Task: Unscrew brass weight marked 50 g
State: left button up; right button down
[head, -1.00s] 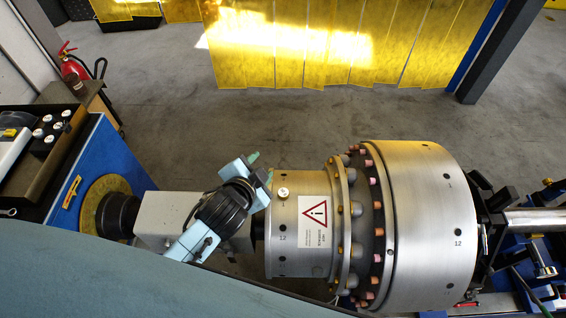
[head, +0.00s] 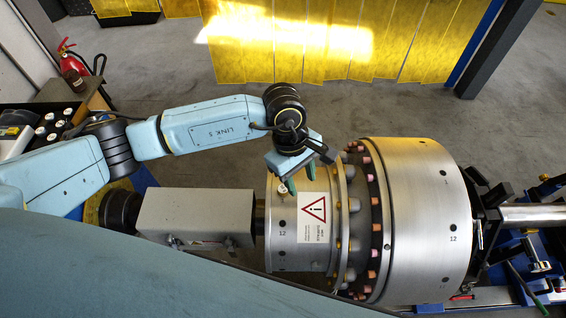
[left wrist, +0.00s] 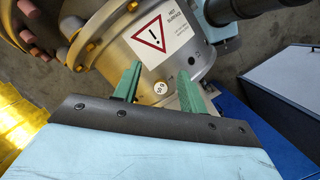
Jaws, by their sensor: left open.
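A small round pale-brass weight (head: 283,191) sits on the side of the narrower metal rotor drum (head: 300,245), left of the warning label. In the left wrist view the weight (left wrist: 160,88) shows a marking too small to read surely. My left gripper (head: 287,187) is open over the drum. Its green fingertips (left wrist: 158,80) stand on either side of the weight in the wrist view, with a visible gap to each. I cannot tell how far the tips are above the surface. My right gripper is not in view.
The large drum (head: 425,215) and its ring of bolts (head: 374,215) lie right of the gripper. A grey box-like shaft section (head: 195,215) is at left. A white warning label (head: 314,217) is beside the weight. Open floor (head: 390,115) lies behind.

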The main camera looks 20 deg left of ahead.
pick_arm(q)
jog(key=y, duration=0.2)
send_over(283, 189)
jog(key=shift+w+d+m+t, duration=0.1)
jog(key=shift+w+m+t, duration=0.05)
jog(key=shift+m+t, duration=0.15)
jog(key=shift+w+a+y, duration=0.1)
jog(key=shift+a+y, duration=0.15)
jog(key=shift+y, duration=0.05)
notch_tip(283, 189, down, 7)
jog(key=b, duration=0.5)
jog(key=shift+d+r, duration=0.1)
jog(key=shift+f+b, duration=0.55)
jog(key=shift+f, duration=0.05)
jog(key=shift+s, duration=0.2)
jog(key=shift+r, duration=0.1)
jog(key=shift+c, duration=0.4)
